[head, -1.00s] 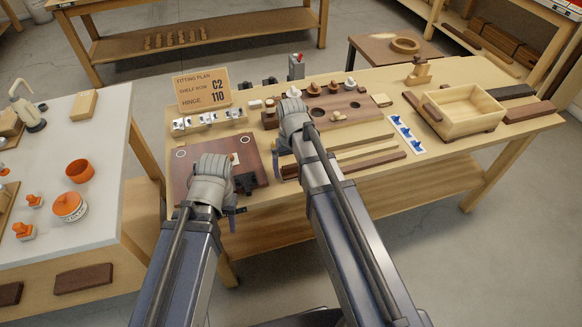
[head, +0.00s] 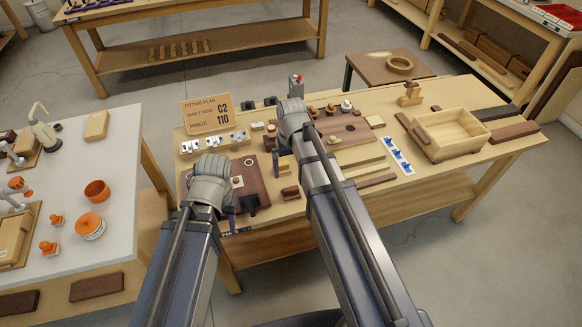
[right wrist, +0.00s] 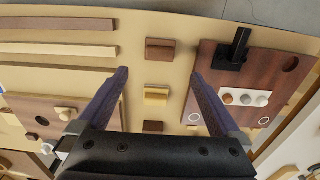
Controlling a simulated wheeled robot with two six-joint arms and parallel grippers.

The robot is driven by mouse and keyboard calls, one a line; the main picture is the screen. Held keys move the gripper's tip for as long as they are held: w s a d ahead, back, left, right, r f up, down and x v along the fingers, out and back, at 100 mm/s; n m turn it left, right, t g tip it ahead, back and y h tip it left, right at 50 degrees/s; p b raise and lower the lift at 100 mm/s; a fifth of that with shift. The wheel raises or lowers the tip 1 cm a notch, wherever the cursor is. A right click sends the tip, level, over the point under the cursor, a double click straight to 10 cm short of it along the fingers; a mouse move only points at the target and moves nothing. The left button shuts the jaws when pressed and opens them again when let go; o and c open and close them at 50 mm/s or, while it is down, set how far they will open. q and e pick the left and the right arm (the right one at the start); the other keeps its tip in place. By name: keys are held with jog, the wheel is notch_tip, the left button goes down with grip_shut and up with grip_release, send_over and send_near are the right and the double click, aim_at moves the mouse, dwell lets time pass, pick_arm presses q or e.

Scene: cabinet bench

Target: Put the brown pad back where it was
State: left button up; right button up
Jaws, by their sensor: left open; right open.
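Three small blocks stand in a row in the right wrist view: a brown block (right wrist: 160,49), a light wood block (right wrist: 156,95) and another brown block (right wrist: 153,126). I cannot tell which brown block is the pad. A brown block (head: 290,193) also shows in the head view, just beside my right arm. My right gripper (right wrist: 158,78) is open and empty above the row, its fingers on either side of it; the light block lies between them in the picture. My left gripper (head: 234,207) is open, near the dark brown panel (head: 261,188); my wrist hides part of it.
The dark panel carries a black fitting (right wrist: 234,50). A brown board with knobs (head: 362,132) lies behind my right arm, with wood strips (head: 362,186) in front. A blue-and-white strip (head: 397,155) and an open wooden box (head: 478,147) stand right. A "FITTING PLAN" sign (head: 208,115) stands behind.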

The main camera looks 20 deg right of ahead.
jog(key=s+a+n+h, duration=0.1)
jog(key=s+a+n, duration=0.2)
jog(key=s+a, duration=0.7)
jog(key=s, duration=0.4)
jog(key=shift+a, duration=0.25)
jog(key=shift+r, duration=0.1)
